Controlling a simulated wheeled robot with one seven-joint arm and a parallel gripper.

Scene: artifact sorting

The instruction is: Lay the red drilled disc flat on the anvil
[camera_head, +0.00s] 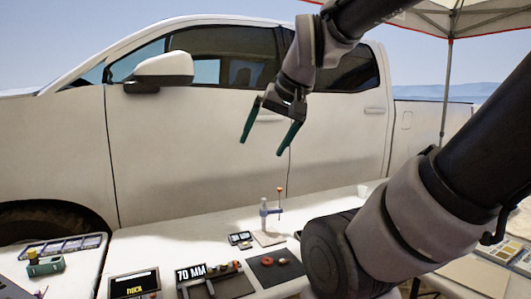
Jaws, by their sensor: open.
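My gripper (263,146) hangs high above the table, in front of the white truck's door. Its two green fingers are spread apart with nothing between them. A dark mat (281,278) lies on the table below. On it are small reddish round pieces, one at the left (267,261) and one at the right (283,262). They are too small to tell which is the red drilled disc. A measuring stand (264,218) with a blue-grey arm and an orange-red top rises just behind the mat. Its pale base (268,239) may bear the anvil, which I cannot make out clearly.
A small dark display (240,239) stands left of the stand. A "70 MM" sign (190,273) and a dark tray (232,286) are at the front. My arm hides the table's right side. The air around my gripper is clear.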

